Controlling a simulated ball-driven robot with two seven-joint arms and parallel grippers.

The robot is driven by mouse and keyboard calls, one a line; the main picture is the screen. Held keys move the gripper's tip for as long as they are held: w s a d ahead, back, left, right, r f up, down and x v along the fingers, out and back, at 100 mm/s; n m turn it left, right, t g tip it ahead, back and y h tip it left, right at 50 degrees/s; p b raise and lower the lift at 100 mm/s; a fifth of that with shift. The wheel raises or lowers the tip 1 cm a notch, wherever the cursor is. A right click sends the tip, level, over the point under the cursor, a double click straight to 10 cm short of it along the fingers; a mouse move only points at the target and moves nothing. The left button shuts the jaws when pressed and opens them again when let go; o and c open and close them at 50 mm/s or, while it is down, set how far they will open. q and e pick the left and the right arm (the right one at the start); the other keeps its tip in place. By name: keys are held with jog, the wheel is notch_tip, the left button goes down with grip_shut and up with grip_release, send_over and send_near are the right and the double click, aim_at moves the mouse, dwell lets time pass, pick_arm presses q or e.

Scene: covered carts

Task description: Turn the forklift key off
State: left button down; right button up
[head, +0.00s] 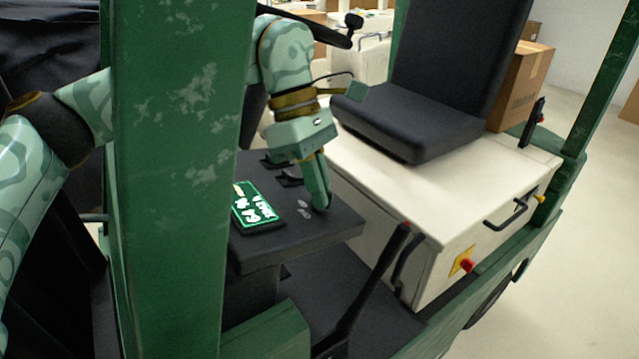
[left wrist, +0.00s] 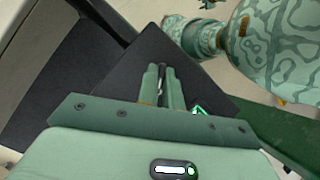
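The forklift's dark console (head: 330,232) carries a green-lit display (head: 256,206) and small pale marks beside my left fingertips. My left gripper (head: 322,206) points down onto the console's right part, with its tips at or very near the surface. In the left wrist view its two fingers (left wrist: 162,74) stand close together with a narrow gap. A small dark shape shows at the tips, perhaps the key, but I cannot make the key out clearly. The fingers hide that spot in the head view. I cannot tell whether they grip anything. My right gripper is not in view.
A green post (head: 180,180) stands in front of my left arm. The steering wheel (head: 300,22) is above and behind the gripper. The black seat (head: 405,120) and white body (head: 450,195) are to the right. A black lever (head: 375,285) rises in front of the console.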

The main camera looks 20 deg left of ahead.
pick_arm(q)
jog(key=shift+n, duration=0.3)
jog(key=shift+s+r+n+t+p, duration=0.1)
jog(key=shift+r+n+t+p, duration=0.05)
jog(key=shift+n+t+p, duration=0.65)
jog(key=n+t, duration=0.1)
jog(key=n, duration=0.2)
jog(key=shift+s+n, duration=0.1)
jog(key=shift+n, duration=0.2)
jog(key=n+t+y, duration=0.1)
jog(key=n, duration=0.1)
jog(key=shift+d+n, duration=0.1)
jog(key=shift+n, duration=0.2)
jog(key=shift+s+n+t+y, duration=0.1)
jog(key=shift+n+t+y, duration=0.55)
jog(key=shift+n, duration=0.75)
jog(key=shift+t, duration=0.25)
jog(key=c, duration=1.6)
grip_release()
jog(key=shift+o, duration=0.2)
